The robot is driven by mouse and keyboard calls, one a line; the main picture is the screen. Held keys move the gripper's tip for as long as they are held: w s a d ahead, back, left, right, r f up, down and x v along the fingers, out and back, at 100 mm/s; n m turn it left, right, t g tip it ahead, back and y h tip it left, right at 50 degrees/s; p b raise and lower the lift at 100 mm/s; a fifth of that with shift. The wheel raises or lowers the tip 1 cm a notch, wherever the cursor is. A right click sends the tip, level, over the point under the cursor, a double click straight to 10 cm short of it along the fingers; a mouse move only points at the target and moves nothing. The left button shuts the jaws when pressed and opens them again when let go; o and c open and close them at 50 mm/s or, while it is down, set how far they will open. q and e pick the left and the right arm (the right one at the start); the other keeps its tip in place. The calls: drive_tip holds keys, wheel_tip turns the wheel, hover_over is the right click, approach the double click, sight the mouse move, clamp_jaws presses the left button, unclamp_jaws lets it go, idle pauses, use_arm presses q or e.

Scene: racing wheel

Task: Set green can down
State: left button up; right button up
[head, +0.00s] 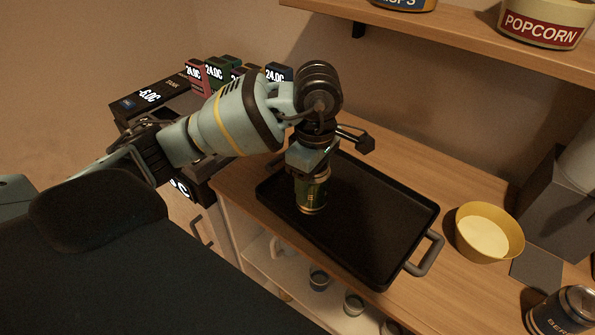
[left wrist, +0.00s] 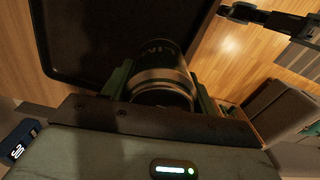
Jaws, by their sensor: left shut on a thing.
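My left gripper (head: 312,170) is shut on the green can (head: 312,195), a green can with a metallic rim at its bottom end. In the head view the can is roughly upright over the near left part of the black tray (head: 375,222). I cannot tell whether the can touches the tray. In the left wrist view the can (left wrist: 163,78) sits between the two fingers of the left gripper (left wrist: 162,85), with the dark tray (left wrist: 90,35) behind it. My right gripper is not in view.
The tray lies on a wooden counter (head: 402,142). A yellow bowl (head: 488,236) and a dark can (head: 562,312) stand to the right. A shelf (head: 440,30) with a popcorn tub (head: 543,22) hangs above.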

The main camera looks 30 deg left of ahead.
use_arm(q)
drive_tip(key=w+a+f, duration=0.1)
drive_tip(key=a, duration=0.1)
drive_tip(key=w+a+f, duration=0.1)
drive_tip(key=a, duration=0.1)
drive_tip(key=w+a+f, duration=0.1)
drive_tip(key=a+f, duration=0.1)
drive_tip(key=a, duration=0.1)
drive_tip(key=shift+w+a+p, duration=0.1)
drive_tip(key=shift+w+p, duration=0.2)
drive_tip(key=shift+p, duration=0.1)
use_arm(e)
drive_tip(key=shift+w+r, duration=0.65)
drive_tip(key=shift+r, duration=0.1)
use_arm(q)
drive_tip(key=shift+f, duration=0.15)
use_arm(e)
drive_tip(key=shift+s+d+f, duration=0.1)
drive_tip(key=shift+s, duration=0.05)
use_arm(q)
drive_tip(key=shift+f, duration=0.15)
drive_tip(key=o, duration=1.2)
